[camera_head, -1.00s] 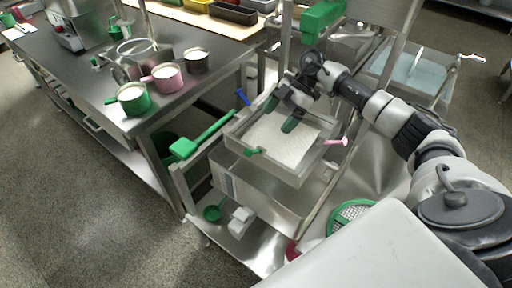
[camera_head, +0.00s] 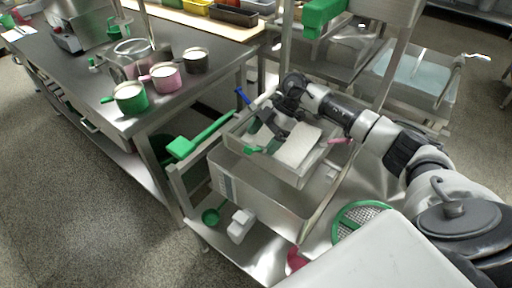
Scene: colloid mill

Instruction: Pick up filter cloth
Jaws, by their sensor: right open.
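The filter cloth appears to be the white sheet (camera_head: 299,147) in the shallow metal tray on the trolley. It looks tilted, and its left part is hidden behind my gripper. My right gripper (camera_head: 271,131) reaches into the tray from the upper right, just left of the white sheet. Its jaws are open; I cannot tell whether a finger touches the sheet. My left gripper is not in view.
A pink-handled tool (camera_head: 338,141) is at the right rim. Green (camera_head: 131,98) and pink (camera_head: 166,77) pots stand on the bench. A green sieve (camera_head: 358,219) lies below right.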

